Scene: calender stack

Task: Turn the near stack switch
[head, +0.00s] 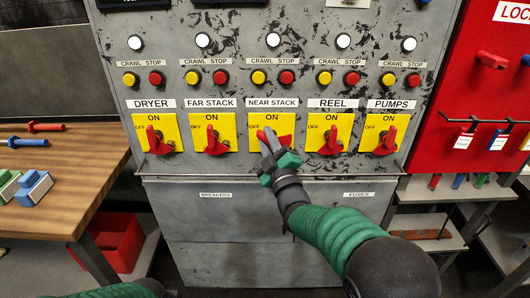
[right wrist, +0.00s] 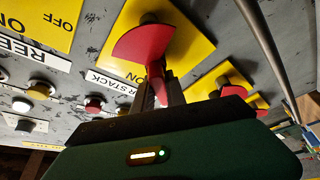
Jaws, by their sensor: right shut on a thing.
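The near stack switch (head: 284,141) is a red rotary handle on a yellow ON/OFF plate (head: 258,122) under the NEAR STACK label. Its red handle fills the upper middle of the right wrist view (right wrist: 146,42). My right gripper (head: 268,146) is at this switch and shut on the handle's narrow end, which lies between its fingers in the wrist view (right wrist: 160,92). The fingers and green gripper body hide part of the plate. My left gripper is not in view; only a bit of green arm shows at the bottom left.
The far stack switch (head: 215,141) and reel switch (head: 330,141) flank the near stack switch closely. Crawl and stop buttons (head: 258,78) sit above. A wooden bench (head: 70,185) stands left, and a red lockout board (head: 465,90) hangs right.

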